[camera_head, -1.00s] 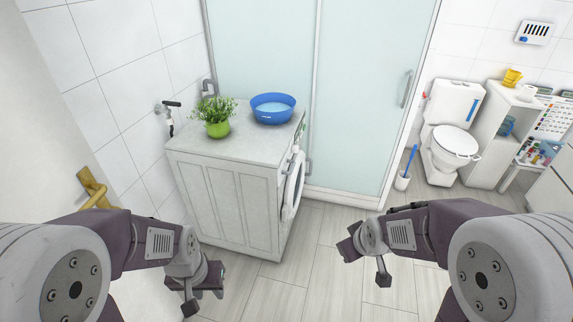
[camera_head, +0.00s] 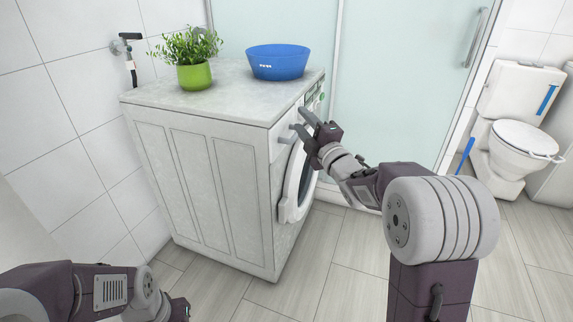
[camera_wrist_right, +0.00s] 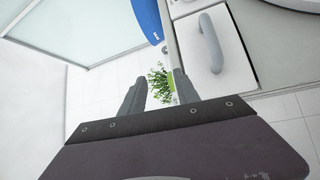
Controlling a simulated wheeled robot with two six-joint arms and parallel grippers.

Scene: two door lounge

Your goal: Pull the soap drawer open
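The soap drawer (camera_head: 281,144) is at the upper near corner of the washing machine's front, partly hidden behind my right gripper in the head view. In the right wrist view the white drawer front (camera_wrist_right: 188,42) carries a curved grey handle (camera_wrist_right: 211,44) and looks shut. My right gripper (camera_head: 301,119) is open and empty beside the drawer. In the wrist view its fingers (camera_wrist_right: 157,92) are apart, with the handle off to their right, not between them. My left gripper (camera_head: 180,311) is low at the bottom edge, mostly cut off.
The washing machine (camera_head: 195,190) has a round door (camera_head: 302,180) below the drawer. A green potted plant (camera_head: 194,75) and a blue basin (camera_head: 278,64) stand on top. A glass shower (camera_head: 400,80) is behind, a toilet (camera_head: 520,140) at right. The floor in front is clear.

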